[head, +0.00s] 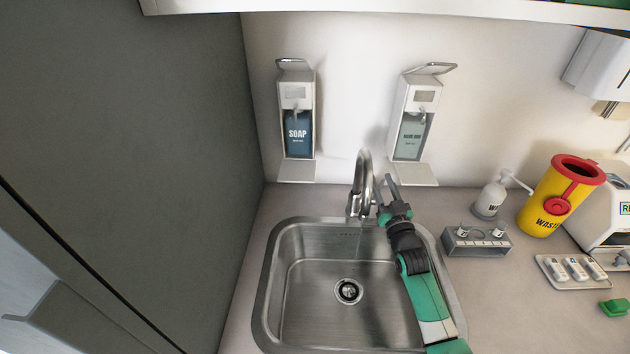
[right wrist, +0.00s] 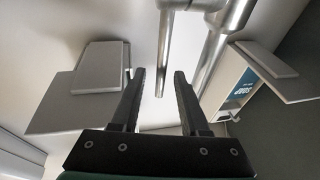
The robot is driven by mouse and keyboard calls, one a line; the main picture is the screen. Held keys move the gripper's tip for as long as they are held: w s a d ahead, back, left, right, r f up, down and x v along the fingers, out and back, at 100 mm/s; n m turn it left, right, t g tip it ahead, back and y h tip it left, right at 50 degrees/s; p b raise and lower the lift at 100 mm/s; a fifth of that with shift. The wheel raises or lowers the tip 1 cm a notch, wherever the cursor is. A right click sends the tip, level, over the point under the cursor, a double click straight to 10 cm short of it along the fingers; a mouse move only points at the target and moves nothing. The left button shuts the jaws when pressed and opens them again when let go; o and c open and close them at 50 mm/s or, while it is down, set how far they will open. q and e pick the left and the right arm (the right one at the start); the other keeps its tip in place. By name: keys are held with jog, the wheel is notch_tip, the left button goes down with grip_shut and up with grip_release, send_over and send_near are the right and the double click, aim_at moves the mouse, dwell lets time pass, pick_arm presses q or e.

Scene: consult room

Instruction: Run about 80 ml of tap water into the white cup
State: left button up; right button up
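The curved metal tap (head: 362,178) stands at the back rim of the steel sink (head: 262,300). A faint pale streak hangs below its spout; I cannot tell for sure whether it is running water. My right gripper (head: 384,184) is just right of the tap, its arm reaching over the right side of the sink. In the right wrist view the right gripper (right wrist: 160,82) is open, and a thin metal rod of the tap (right wrist: 165,45) lies in line with the gap between its fingers. No white cup shows in either view. My left gripper is not in view.
A soap dispenser (head: 297,120) and a second dispenser (head: 415,120) hang on the wall behind. On the right counter stand a small grey rack (head: 476,243), a white pump bottle (head: 489,200), a yellow waste bin (head: 555,198) and a tray (head: 562,283). A dark panel (head: 130,150) closes the left side.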

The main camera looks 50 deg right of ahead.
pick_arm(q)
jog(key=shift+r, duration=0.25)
pick_arm(e)
jog(key=shift+s+a, duration=0.2)
jog(key=shift+s, duration=0.05)
pick_arm(q)
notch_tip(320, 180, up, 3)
jog(key=p, duration=0.4)
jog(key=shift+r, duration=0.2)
pick_arm(e)
jog(key=v, duration=1.1)
jog(key=shift+s+a+f, duration=0.1)
